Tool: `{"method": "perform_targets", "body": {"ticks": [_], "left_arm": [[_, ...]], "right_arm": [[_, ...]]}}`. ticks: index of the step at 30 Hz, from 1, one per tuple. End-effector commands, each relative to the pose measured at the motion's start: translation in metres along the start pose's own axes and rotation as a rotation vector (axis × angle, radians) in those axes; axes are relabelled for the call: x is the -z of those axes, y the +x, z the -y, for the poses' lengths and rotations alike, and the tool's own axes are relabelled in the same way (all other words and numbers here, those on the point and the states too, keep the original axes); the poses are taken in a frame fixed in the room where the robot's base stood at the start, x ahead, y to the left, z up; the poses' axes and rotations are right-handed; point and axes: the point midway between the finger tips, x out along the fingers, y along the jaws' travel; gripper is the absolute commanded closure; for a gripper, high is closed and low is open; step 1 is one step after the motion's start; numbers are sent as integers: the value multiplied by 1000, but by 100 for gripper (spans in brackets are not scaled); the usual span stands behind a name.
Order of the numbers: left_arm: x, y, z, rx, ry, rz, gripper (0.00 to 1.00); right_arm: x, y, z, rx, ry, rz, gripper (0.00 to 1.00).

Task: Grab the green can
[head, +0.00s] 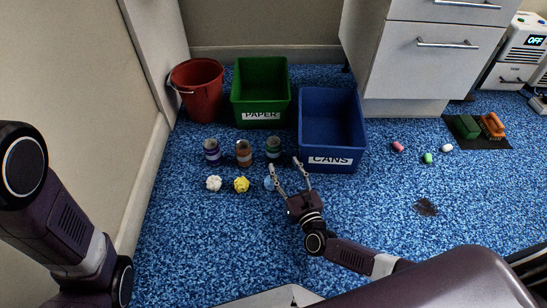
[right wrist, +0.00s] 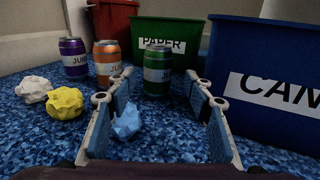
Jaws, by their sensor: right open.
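The green can (head: 273,148) stands upright on the blue carpet, just left of the blue CANS bin (head: 332,130). In the right wrist view the green can (right wrist: 157,72) has a pale label band and stands ahead, beyond the fingertips. My right gripper (head: 288,165) is open and low over the carpet, its fingers pointing at the can. A blue crumpled paper ball (right wrist: 126,122) lies between the open fingers in the wrist view, nearer than the can. I cannot tell whether a finger touches it. My left arm is at the left edge; its gripper is out of view.
An orange can (head: 244,154) and a purple can (head: 212,152) stand left of the green can. White (head: 214,183) and yellow (head: 241,184) paper balls lie in front of them. The green PAPER bin (head: 261,92) and a red bucket (head: 197,90) stand behind. Carpet at front left is clear.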

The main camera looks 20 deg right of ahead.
Motion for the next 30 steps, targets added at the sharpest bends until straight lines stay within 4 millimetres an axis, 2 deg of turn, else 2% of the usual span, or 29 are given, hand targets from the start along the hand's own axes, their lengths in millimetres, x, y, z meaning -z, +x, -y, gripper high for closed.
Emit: {"method": "perform_targets", "body": {"ticks": [18, 26, 30], "left_arm": [[16, -40, -8, 0, 0, -6, 60], [16, -39, -8, -1, 0, -6, 60], [16, -39, -8, -1, 0, -6, 60]], "right_arm": [[-2, 74, -4, 0, 6, 4, 52], [-4, 77, -4, 0, 6, 1, 52], [-4, 77, -4, 1, 6, 1, 65]]}}
